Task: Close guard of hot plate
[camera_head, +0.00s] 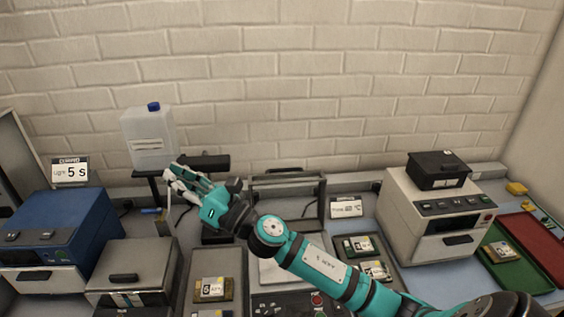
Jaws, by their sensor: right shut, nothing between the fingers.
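The hot plate (271,302) stands in the middle of the bench, with buttons on its front panel. My right arm crosses over it and hides much of its top. A dark-edged frame that looks like its guard (289,183) stands raised at the back, behind my arm. My right gripper (172,180) is shut and empty. It is left of the guard, near the dark arm of a stand, and apart from the guard as far as I can tell. My left gripper is not in view.
A white jug with a blue cap (149,138) stands behind the gripper. A blue machine (62,238) and a grey box (135,270) are at left. A white machine (437,215) with a black box on top stands at right, beside green and red trays (533,243).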

